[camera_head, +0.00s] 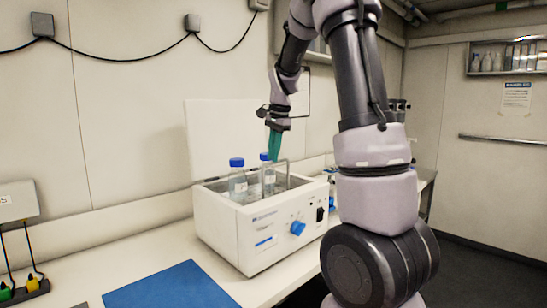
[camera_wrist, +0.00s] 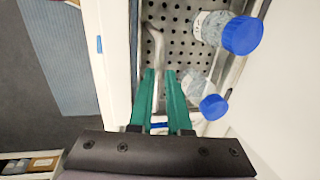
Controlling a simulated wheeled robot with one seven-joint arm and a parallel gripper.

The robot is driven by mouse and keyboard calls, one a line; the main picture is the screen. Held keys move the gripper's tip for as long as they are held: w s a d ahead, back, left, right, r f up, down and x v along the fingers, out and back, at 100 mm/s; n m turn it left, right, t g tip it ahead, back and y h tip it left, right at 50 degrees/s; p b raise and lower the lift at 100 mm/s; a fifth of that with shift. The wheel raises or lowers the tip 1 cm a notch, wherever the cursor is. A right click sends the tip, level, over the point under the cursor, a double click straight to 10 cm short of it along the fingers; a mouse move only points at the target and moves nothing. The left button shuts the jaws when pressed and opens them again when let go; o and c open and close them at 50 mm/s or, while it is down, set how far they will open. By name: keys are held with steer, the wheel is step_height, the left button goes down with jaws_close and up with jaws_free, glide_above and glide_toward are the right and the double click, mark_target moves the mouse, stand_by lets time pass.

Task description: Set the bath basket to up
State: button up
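The white water bath (camera_head: 262,232) stands on the bench with its lid raised behind it. Its perforated metal basket (camera_wrist: 178,42) shows inside, with a metal loop handle (camera_head: 288,172) rising above the rim; the handle also shows in the wrist view (camera_wrist: 158,43). Two blue-capped bottles (camera_head: 238,184) (camera_head: 267,180) stand in the bath. My gripper (camera_head: 274,157) points down over the bath, its green fingertips close to the handle. In the wrist view a narrow gap shows between the fingers (camera_wrist: 160,73), in line with the handle. Whether they touch it is unclear.
A blue mat (camera_head: 172,288) lies on the bench in front of the bath. The bottle caps (camera_wrist: 242,35) (camera_wrist: 213,106) are close to the right of my fingers. The raised lid (camera_head: 222,133) stands behind. A blue knob (camera_head: 298,228) is on the bath's front.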

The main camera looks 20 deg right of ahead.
steer(key=shift+o, duration=1.4)
steer(key=shift+f, duration=0.1)
steer(key=v, duration=1.1)
steer(key=s+a+f+n+t, duration=0.1)
steer(key=s+a+n, duration=0.3)
steer(key=s, duration=0.8)
steer(key=s+a+f+n+t+y, duration=0.1)
steer(key=s+a+n+t, duration=0.3)
steer(key=s, duration=0.8)
steer(key=shift+a+f+n, duration=0.2)
steer(key=shift+f+n, duration=0.05)
steer(key=shift+n, duration=0.55)
